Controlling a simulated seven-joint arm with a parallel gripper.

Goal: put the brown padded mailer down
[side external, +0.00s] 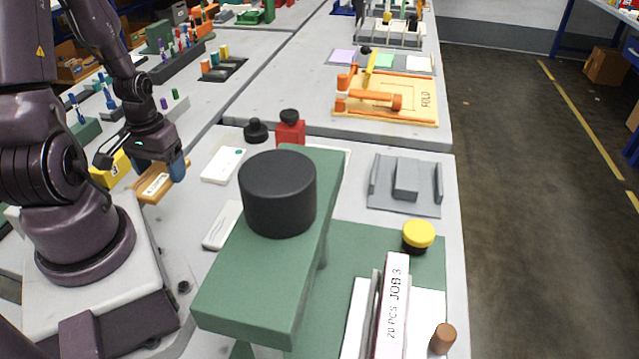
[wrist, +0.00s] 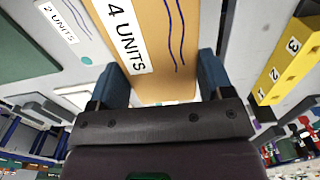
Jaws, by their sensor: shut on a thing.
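The brown padded mailer (side external: 151,188) is a flat orange-brown packet with a white label, left of centre in the side external view. In the wrist view the mailer (wrist: 180,40) lies between my fingers, with a "4 UNITS" label and dark blue wavy lines on its face. My gripper (side external: 161,168) is shut on it, with a blue finger at each side (wrist: 160,82). The mailer is close to the grey table; I cannot tell whether it touches it. Part of it is hidden behind the gripper.
A yellow numbered block (side external: 110,170) stands left of the mailer; it also shows in the wrist view (wrist: 288,68). A white packet (side external: 223,165) lies to the right, with another (side external: 222,225) nearer. A green stand with a black cylinder (side external: 278,190) rises in front.

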